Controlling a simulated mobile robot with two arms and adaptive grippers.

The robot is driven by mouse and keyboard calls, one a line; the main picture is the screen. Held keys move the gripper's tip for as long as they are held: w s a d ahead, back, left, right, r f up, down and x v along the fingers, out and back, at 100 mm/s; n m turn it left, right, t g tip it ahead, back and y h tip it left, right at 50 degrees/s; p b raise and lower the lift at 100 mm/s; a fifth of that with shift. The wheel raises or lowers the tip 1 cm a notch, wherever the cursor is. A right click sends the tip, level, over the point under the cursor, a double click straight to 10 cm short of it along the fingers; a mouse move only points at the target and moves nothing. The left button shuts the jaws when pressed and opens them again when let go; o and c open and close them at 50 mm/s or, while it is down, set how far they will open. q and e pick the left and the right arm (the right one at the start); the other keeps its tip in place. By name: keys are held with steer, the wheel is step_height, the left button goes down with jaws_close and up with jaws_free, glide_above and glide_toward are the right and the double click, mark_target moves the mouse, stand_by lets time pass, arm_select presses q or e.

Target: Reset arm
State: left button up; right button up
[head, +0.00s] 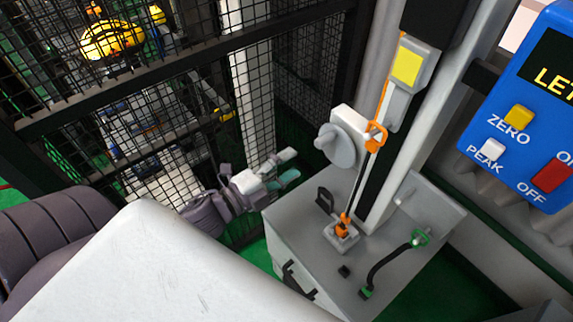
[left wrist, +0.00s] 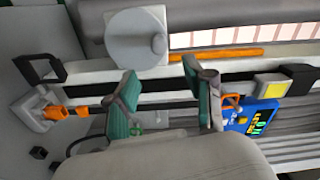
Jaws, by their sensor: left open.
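The drop tower stands on a grey box base (head: 318,255), with a tall column and black rail. Its round grey disc (head: 340,150) with a knob faces left; it also shows in the left wrist view (left wrist: 137,38). An orange hook (head: 376,136) hangs on an orange line along the rail. Below, an orange piece (head: 343,224) sits at a small grey block on the base. A grey block with a yellow face (head: 407,66) is higher up. My left gripper (head: 289,167) is open, left of the tower and apart from the disc, with nothing visible between its green-padded fingers (left wrist: 165,105).
A black upright handle (head: 324,200) and a bent black arm with green ends (head: 385,262) are on the base. A blue panel (head: 530,110) with ZERO, PEAK and OFF controls is at right. A black mesh fence (head: 160,100) stands at left.

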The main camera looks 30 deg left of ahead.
stand_by(0.5)
arm_select(q)
steer(key=s+a+f+n+g+y+b, duration=0.1)
steer(key=s+a+f+n+g+y, duration=0.15)
steer(key=f, duration=0.95)
steer(key=s+a+f+n+g+y+b, duration=0.15)
steer(key=f+n, duration=0.25)
steer(key=f, duration=0.7)
steer(key=s+a+f+n+g+y+b, duration=0.1)
steer(key=s+a+f+n+g+y, duration=0.15)
steer(key=f, duration=0.95)
steer(key=s+d+f+n+g, duration=0.2)
steer(key=s+f+n+g, duration=0.25)
steer(key=s+f, duration=0.85)
steer(key=s+d+f+n+g+b, duration=0.1)
steer(key=s+d+f+n+g, duration=0.1)
steer(key=s+f, duration=0.3)
steer(key=s+d+f+n+g+b, duration=0.1)
steer(key=s+d+f+g, duration=0.1)
steer(key=s+f, duration=0.4)
steer(key=s+g, duration=0.1)
steer(key=s, duration=0.2)
steer(key=shift+s+d+f+n, duration=0.2)
steer(key=shift+s+f+n, duration=0.1)
steer(key=shift+s+n, duration=0.1)
arm_select(e)
step_height(320, 180, down, 6)
steer(key=shift+r, duration=0.2)
steer(key=shift+c, duration=0.2)
